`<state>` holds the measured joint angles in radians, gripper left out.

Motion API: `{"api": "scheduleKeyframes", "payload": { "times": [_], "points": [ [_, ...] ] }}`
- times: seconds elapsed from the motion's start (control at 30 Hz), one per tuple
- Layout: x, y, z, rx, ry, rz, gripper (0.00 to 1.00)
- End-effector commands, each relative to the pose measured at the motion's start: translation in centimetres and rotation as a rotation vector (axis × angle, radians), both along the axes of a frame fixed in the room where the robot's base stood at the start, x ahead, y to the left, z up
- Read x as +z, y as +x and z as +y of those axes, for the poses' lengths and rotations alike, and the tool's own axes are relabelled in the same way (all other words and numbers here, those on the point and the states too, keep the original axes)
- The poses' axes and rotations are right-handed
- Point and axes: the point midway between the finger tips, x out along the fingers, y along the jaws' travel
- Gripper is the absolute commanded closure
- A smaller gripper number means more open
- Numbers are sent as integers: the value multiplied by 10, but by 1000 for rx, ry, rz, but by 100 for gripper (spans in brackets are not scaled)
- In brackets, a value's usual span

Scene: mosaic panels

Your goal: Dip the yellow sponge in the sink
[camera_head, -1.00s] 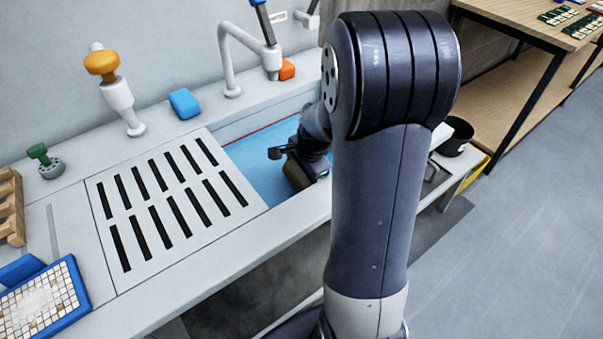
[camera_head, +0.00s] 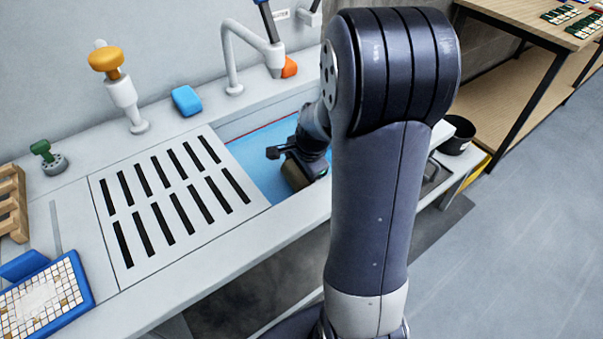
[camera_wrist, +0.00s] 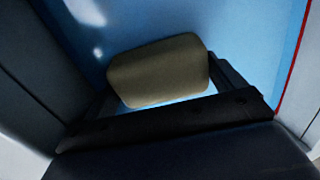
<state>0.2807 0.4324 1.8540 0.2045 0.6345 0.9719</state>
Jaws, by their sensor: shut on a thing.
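My gripper (camera_head: 304,166) is down inside the sink (camera_head: 262,160), shut on the yellow sponge (camera_head: 294,176). The sponge looks dull olive-brown in the shade. In the wrist view the sponge (camera_wrist: 158,72) sits between the dark fingers, with the blue of the sink (camera_wrist: 235,35) behind it. A red line runs along the sink's inner edge. I cannot tell how deep the sponge sits in the blue. My arm hides the right part of the sink.
A slotted drain board (camera_head: 235,208) lies left of the sink. A blue block (camera_head: 186,100), a faucet (camera_head: 229,60) and an orange-topped fixture (camera_head: 122,95) stand along the back. A blue-framed mosaic panel (camera_head: 85,300) is at front left. A black pot (camera_head: 455,140) stands at right.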

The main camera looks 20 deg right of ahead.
Motion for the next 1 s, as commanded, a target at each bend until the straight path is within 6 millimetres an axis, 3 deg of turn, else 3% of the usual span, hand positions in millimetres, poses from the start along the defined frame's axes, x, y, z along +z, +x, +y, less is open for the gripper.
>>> {"api": "scheduleKeyframes", "payload": {
  "times": [0.33, 1.0],
  "points": [
    [-2, -4, -9, 6, -7, 12, 28],
    [0, -6, 8, 2, -3, 12, 28]
  ]
}}
